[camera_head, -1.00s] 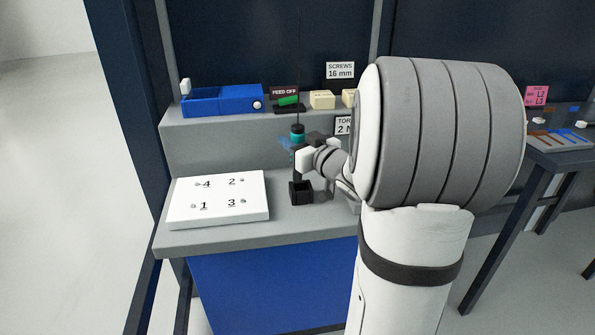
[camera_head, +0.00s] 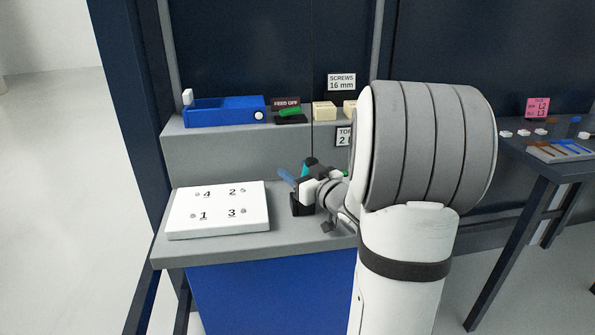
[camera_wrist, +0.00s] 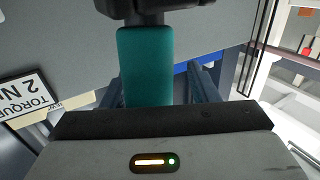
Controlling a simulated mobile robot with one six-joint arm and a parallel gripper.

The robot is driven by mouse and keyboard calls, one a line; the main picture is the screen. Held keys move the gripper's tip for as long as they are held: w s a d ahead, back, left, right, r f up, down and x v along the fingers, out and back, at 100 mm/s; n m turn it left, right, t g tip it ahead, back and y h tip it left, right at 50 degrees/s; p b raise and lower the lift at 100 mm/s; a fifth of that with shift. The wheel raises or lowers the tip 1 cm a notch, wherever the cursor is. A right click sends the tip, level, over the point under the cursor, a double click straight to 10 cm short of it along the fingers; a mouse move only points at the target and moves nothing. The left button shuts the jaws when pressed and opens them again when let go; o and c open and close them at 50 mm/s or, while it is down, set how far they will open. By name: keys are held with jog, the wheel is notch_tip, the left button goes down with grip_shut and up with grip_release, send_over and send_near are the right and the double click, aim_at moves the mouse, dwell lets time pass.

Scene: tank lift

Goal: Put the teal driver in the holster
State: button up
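The teal driver (camera_head: 310,162) is low over the grey worktop, partly hidden behind my gripper in the head view. Its teal handle fills the middle of the wrist view (camera_wrist: 146,65), with a dark part at its far end. The black holster (camera_head: 299,206) stands on the worktop just right of the white numbered board, directly below my gripper. My gripper (camera_head: 289,176) has its blue fingers on either side of the handle. In the wrist view a gap shows between the handle and the right finger, so it looks open. How deep the driver sits in the holster is hidden.
The white board (camera_head: 218,222) with numbered holes lies left of the holster. A side table (camera_head: 545,165) stands at right.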

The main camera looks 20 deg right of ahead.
jog(key=shift+r, duration=0.1)
jog(key=s+d+p, duration=0.1)
jog(key=s+d, duration=0.1)
jog(key=s, duration=0.9)
jog(key=shift+s+d+p, duration=0.2)
jog(key=shift+s+p, duration=0.1)
jog(key=shift+s, duration=0.05)
jog(key=shift+r, duration=0.15)
